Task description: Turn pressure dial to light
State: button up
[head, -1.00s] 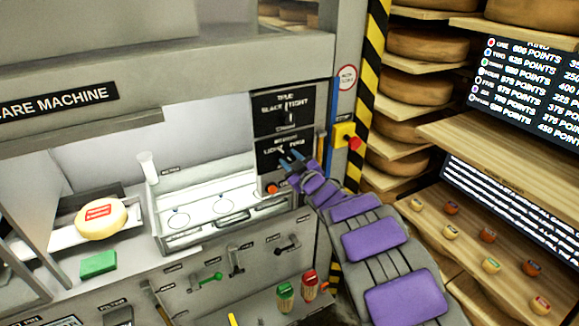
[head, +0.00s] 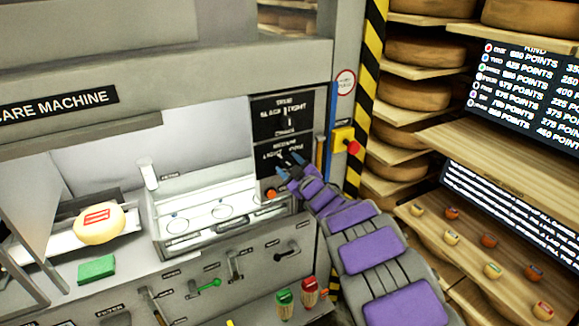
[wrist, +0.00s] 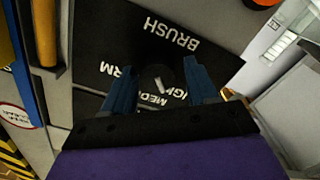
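The pressure dial (wrist: 158,82) is a dark round knob with a white pointer mark in the wrist view. It sits on a black panel (wrist: 130,52) with the words BRUSH, MEDIUM, FIRM and a partly hidden word that looks like LIGHT. My gripper (wrist: 160,78) has two blue fingers spread apart, one on each side of the dial. I cannot tell if they touch it. In the head view my gripper (head: 290,166) is at the lower black panel (head: 268,153), and the dial is hard to make out there.
An upper black panel (head: 283,114) is just above. An orange button (head: 271,193) lies below my gripper. A yellow box with a red button (head: 344,140) and a striped post (head: 366,95) stand to the right. A white tray (head: 220,212) is at left.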

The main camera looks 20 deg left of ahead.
jog(key=shift+o, duration=0.3)
jog(key=shift+w, duration=0.1)
jog(key=shift+s+d+r, duration=0.1)
jog(key=shift+s+d, duration=0.2)
jog(key=shift+s, duration=0.05)
jog(key=p+v, duration=0.1)
jog(key=v, duration=1.5)
jog(key=shift+p, duration=0.3)
jog(key=shift+d, duration=0.2)
